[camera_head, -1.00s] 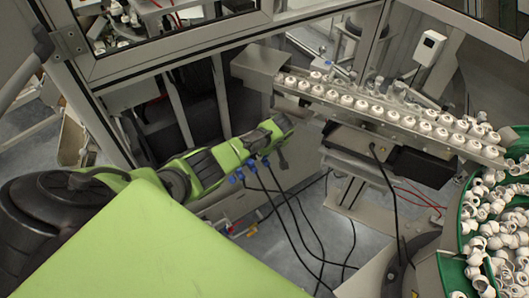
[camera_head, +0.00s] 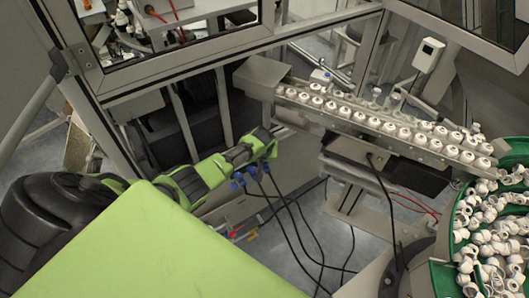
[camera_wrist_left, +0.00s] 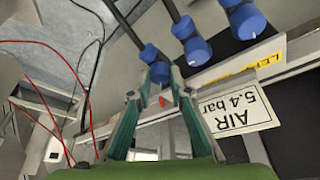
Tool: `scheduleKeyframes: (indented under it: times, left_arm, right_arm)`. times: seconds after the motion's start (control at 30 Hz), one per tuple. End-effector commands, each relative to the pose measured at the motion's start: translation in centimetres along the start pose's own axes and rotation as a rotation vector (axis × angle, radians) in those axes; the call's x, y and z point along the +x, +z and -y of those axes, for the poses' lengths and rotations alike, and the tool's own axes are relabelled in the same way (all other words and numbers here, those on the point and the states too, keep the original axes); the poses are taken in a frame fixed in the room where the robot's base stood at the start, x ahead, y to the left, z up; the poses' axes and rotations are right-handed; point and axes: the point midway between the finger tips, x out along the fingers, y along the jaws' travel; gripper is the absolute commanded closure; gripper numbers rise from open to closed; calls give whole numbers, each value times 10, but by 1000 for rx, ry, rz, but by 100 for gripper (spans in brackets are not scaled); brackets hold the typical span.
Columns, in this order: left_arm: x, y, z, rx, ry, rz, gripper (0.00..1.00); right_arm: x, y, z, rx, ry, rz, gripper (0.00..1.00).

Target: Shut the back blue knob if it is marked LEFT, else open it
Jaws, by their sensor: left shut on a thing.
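Three blue knobs on dark hoses sit in a row. In the left wrist view the near one (camera_wrist_left: 155,66) is between the fingertips of my left gripper (camera_wrist_left: 160,78), which is shut on it. The second (camera_wrist_left: 194,43) and third (camera_wrist_left: 243,17) are to the right, apart from the fingers. In the head view the knobs (camera_head: 237,182) show small beside my left gripper (camera_head: 267,146), whose fingertips I cannot make out there. A yellow label (camera_wrist_left: 262,57) reads "LEF", its end cut off. My right gripper is not in view.
A white plate (camera_wrist_left: 238,108) reads "AIR 5.4 bar", upside down. A rail (camera_head: 390,125) of white caps runs to the right, with a green-rimmed bowl (camera_head: 446,272) of white parts. Dark hoses (camera_head: 300,235) hang below the knobs. A metal frame (camera_head: 180,62) stands behind.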

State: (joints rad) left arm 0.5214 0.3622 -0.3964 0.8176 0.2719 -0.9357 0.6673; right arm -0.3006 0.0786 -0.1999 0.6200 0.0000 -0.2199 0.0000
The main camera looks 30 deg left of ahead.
Motion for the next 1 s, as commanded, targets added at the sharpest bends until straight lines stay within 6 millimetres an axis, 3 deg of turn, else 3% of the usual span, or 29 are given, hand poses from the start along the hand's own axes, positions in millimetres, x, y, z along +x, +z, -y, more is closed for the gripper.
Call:
scheduleKeyframes:
  times: [0.43,0.47,0.5,1.0]
  left_arm:
    - [0,1,0,11,5,1,100]
    - [0,1,0,11,5,1,76]
    - [0,1,0,11,5,1,66]
    - [-7,-1,1,10,4,-2,65]
  right_arm:
    - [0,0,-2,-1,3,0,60]
    - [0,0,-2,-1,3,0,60]
    - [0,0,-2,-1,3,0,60]
    - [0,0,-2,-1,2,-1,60]
